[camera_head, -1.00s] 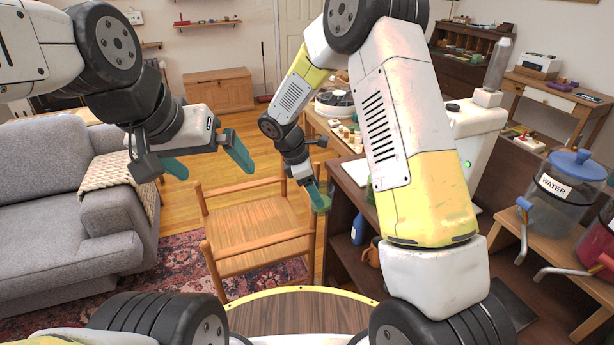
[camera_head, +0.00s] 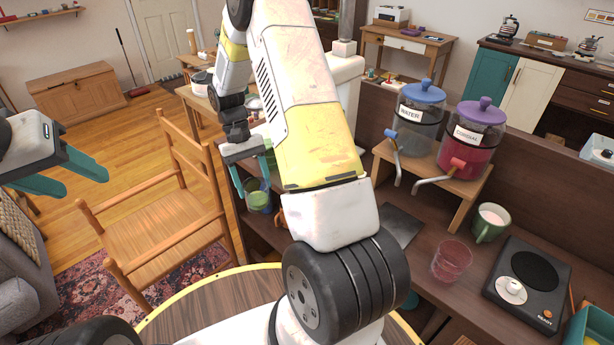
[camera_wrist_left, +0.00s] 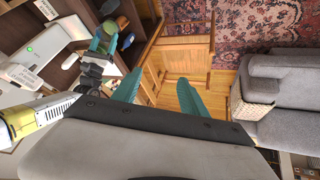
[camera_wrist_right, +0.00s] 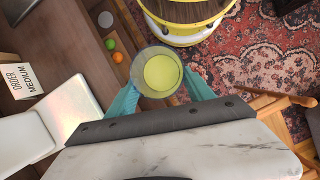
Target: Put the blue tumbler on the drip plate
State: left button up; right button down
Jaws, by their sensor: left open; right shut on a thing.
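The blue-tinted tumbler (camera_head: 259,203) is between the teal fingers of my right gripper (camera_head: 251,182), which is shut on it. The right wrist view also shows the tumbler (camera_wrist_right: 159,62), seen from above, with yellow-green inside. It is held upright or nearly so, left of the counter's dispenser area. A dark flat square plate (camera_head: 402,226), which looks like the drip plate, lies on the counter before the dispenser stand, partly hidden by my right arm. My left gripper (camera_head: 66,174) is open and empty at the left, over the floor; it also shows in the left wrist view (camera_wrist_left: 158,92).
A water dispenser (camera_head: 419,125) and a cordial dispenser (camera_head: 471,140) stand on a wooden stand (camera_head: 444,184), taps jutting forward. A pink tumbler (camera_head: 452,262), green mug (camera_head: 490,222) and black device (camera_head: 530,284) occupy the counter's right. A wooden chair (camera_head: 150,215) stands left.

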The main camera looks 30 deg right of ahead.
aim_at(394, 224)
jog(key=k+z, duration=0.4)
jog(key=k, duration=0.2)
jog(key=k+l+z, duration=0.2)
jog(key=k+z, duration=0.2)
jog(key=k, duration=0.15)
jog(key=i+l+z, duration=0.15)
jog(key=l+z, duration=0.15)
jog(key=i, duration=0.4)
